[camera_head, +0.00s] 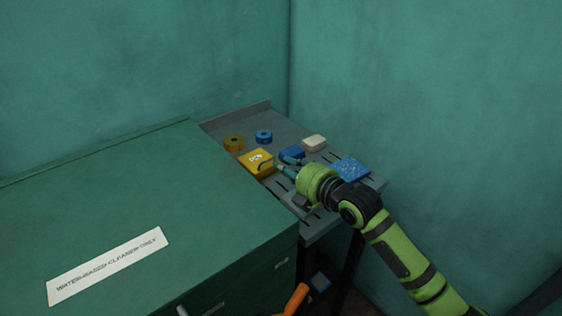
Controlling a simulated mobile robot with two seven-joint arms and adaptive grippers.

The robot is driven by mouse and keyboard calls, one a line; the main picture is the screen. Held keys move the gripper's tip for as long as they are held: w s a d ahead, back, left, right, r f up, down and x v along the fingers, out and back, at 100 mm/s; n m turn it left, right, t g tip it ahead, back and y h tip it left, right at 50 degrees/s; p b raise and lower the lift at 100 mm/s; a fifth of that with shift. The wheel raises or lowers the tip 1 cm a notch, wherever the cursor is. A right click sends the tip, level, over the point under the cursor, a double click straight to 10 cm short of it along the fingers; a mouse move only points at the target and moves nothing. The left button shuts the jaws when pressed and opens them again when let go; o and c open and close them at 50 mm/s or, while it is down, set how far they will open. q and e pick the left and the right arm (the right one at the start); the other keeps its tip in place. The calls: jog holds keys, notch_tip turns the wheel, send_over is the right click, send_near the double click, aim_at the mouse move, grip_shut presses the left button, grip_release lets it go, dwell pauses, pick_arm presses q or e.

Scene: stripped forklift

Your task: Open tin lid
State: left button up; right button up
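A yellow box-shaped tin (257,162) with a pale marking on top lies on the grey metal shelf (318,225), beside the green cabinet. A small dark-blue box (292,153) sits just to its right; I cannot tell whether either has a separate lid. My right gripper (286,166) reaches in from the right, its tips close to the yellow tin's right side and in front of the blue box. I cannot tell whether it touches either one or how far its fingers are apart. My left gripper is not in view.
A yellow tape roll (234,143), a blue roll (264,136), a pale block (314,143) and a speckled blue flat piece (350,169) lie on the shelf. The large green cabinet (130,215) rises at left. Teal walls close the corner behind.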

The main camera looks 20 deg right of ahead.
aim_at(270, 159)
jog(key=x, duration=0.4)
jog(key=shift+w+a, duration=0.1)
jog(key=shift+w, duration=0.2)
jog(key=shift+w+f, duration=0.1)
jog(key=shift+w, duration=0.05)
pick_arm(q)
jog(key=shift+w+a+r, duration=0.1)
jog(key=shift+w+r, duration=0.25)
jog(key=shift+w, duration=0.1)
pick_arm(e)
jog(key=shift+a, duration=0.1)
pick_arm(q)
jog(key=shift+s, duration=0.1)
pick_arm(e)
grip_shut()
pick_arm(q)
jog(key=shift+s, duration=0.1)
jog(key=shift+p, duration=0.3)
